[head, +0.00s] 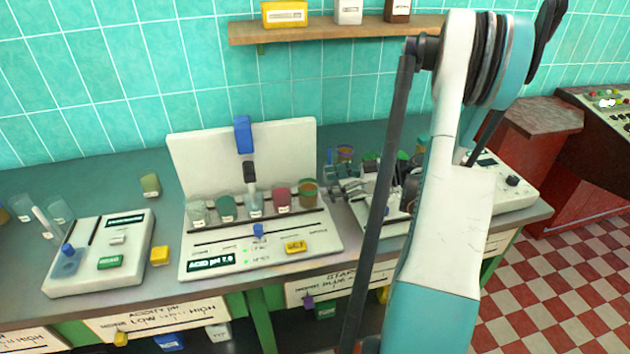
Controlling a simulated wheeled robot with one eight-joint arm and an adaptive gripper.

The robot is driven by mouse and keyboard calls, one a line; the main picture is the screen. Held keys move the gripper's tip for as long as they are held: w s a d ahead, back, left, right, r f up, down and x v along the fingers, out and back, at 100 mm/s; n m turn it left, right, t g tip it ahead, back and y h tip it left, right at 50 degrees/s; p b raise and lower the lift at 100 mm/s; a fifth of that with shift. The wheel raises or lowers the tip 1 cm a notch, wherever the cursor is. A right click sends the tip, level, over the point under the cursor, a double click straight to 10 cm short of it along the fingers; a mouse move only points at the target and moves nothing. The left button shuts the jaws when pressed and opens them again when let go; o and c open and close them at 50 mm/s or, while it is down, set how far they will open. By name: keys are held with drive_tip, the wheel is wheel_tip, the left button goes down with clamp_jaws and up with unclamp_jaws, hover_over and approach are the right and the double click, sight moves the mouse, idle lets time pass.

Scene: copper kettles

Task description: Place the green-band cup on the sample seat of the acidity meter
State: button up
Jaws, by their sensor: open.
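The acidity meter (215,250), a white console with a tall back panel and a display reading "ACID pH 7.0", stands mid-bench. A probe (250,172) with a blue top hangs over its middle, above a pale blue cup (255,204). Other cups stand in the same row; the right-end one (308,193) is brownish with a greenish rim. Further green-edged cups (403,157) stand behind my arm, partly hidden. I cannot tell for sure which is the green-band cup.
A white device (98,275) with a green button and a yellow block (160,256) are at left. A small olive cup (150,185) stands behind them. Another white instrument (515,192) is right of my arm. A wooden shelf (330,29) hangs above. My arm hides part of the bench.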

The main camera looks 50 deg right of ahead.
drive_tip(key=p+v, duration=0.1)
drive_tip(key=v, duration=0.4)
